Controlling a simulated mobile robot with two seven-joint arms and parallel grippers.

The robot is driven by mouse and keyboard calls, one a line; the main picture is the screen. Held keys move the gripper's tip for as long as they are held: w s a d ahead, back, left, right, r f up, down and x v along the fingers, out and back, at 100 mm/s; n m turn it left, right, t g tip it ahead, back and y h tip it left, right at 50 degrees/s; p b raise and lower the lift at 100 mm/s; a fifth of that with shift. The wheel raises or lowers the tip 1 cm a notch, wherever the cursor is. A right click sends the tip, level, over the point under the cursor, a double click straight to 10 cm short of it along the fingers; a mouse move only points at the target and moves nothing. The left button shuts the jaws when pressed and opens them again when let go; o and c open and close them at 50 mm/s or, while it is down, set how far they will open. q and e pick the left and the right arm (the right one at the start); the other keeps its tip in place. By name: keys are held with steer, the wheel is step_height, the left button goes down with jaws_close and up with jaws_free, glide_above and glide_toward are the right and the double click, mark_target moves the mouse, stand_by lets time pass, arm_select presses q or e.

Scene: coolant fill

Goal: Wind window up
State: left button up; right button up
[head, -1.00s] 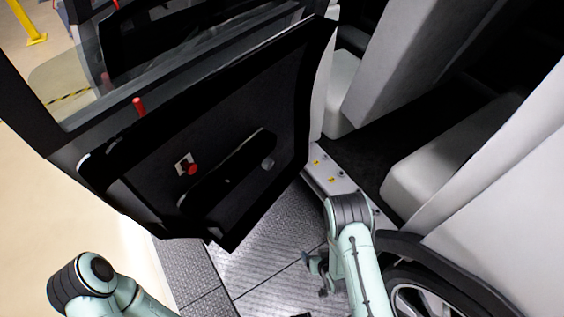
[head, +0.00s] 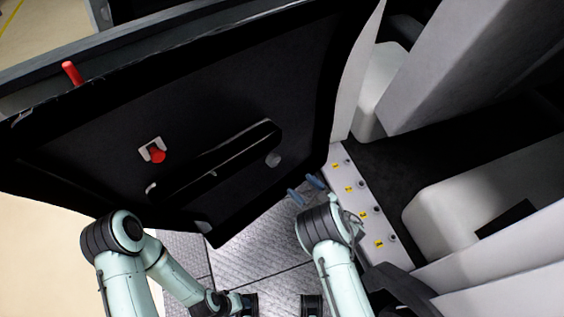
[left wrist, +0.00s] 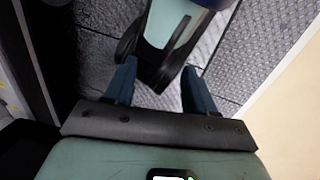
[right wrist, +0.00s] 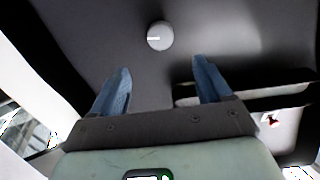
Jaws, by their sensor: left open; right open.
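The open vehicle door's dark inner panel (head: 110,150) fills the left and middle of the head view. On it are a red knob (head: 157,156) at a pale bracket, a long armrest (head: 215,165) and a round grey knob (head: 273,159). The round knob also shows beyond my right fingertips in the right wrist view (right wrist: 160,36), with a white line on its face. My right gripper (head: 306,189) is open and empty, its blue fingers short of the panel. My left gripper (left wrist: 159,64) is open and empty above the metal floor. I cannot make out the window glass now.
A red pin (head: 72,73) stands on the door's top edge. To the right are the sill (head: 345,180) with yellow labels, and a pale seat (head: 450,200). The patterned metal floor (head: 255,250) below the door is clear in part.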

mark_target(276, 162)
steer(key=b+x, duration=0.2)
steer(key=x, duration=1)
steer(key=shift+s+b, duration=0.1)
steer(key=shift+b, duration=0.25)
steer(key=shift+w+a, duration=0.3)
steer(key=shift+w, duration=0.1)
arm_select(q)
steer(key=w+a+f+t, duration=0.1)
steer(key=w+a+f, duration=0.1)
steer(key=w+f, duration=0.1)
steer(key=shift+w+a+f+y, duration=0.25)
steer(key=shift+w+y, duration=0.15)
steer(key=shift+w, duration=0.35)
arm_select(e)
steer(key=c, duration=1)
arm_select(q)
steer(key=shift+d, duration=0.1)
arm_select(e)
steer(key=shift+c, duration=0.2)
